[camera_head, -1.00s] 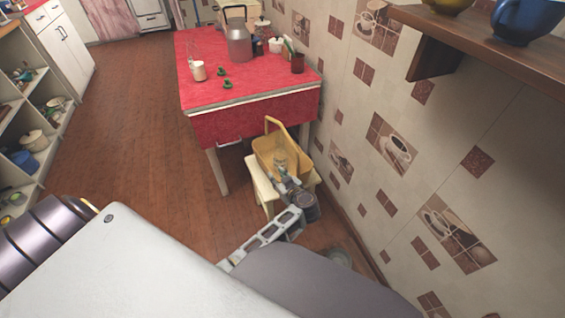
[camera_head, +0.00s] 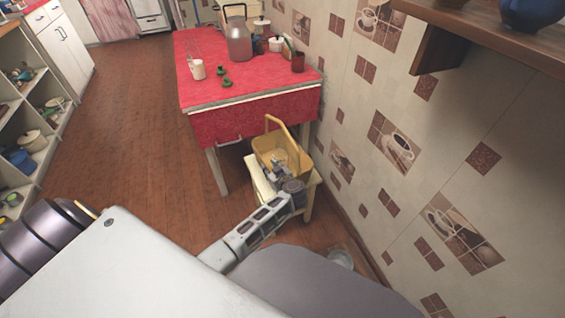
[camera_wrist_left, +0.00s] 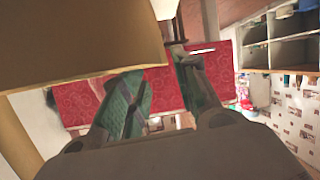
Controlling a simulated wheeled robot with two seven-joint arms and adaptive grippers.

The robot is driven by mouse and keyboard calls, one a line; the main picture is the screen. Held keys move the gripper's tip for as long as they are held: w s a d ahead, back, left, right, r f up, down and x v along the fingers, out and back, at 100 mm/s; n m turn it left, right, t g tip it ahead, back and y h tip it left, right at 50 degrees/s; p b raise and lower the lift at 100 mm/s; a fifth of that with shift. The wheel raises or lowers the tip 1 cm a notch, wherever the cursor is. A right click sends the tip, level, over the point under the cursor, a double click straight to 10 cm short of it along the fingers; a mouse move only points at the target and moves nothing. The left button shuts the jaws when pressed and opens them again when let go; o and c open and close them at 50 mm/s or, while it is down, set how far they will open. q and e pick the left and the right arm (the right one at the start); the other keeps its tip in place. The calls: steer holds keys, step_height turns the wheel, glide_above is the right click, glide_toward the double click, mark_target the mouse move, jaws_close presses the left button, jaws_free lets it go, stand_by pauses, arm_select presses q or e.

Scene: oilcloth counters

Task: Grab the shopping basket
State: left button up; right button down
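The yellow shopping basket (camera_head: 265,147) stands on a small cream stool (camera_head: 257,180) beside the red table, its arched handle raised. My left gripper (camera_head: 277,166) is at the near side of the basket and overlaps it in the head view. In the left wrist view the tan basket (camera_wrist_left: 75,45) fills the upper left, close to the left finger. The left gripper's two green-padded fingers (camera_wrist_left: 163,72) stand apart, with red cloth showing between them. Whether a finger touches the basket is unclear. My right gripper is not in view.
The red-covered table (camera_head: 240,90) holds a metal can (camera_head: 238,45), a white mug (camera_head: 198,69) and several small items. The tiled wall (camera_head: 400,180) is close on the right. A shelf (camera_head: 490,40) juts out above. Wooden floor (camera_head: 130,140) is clear to the left.

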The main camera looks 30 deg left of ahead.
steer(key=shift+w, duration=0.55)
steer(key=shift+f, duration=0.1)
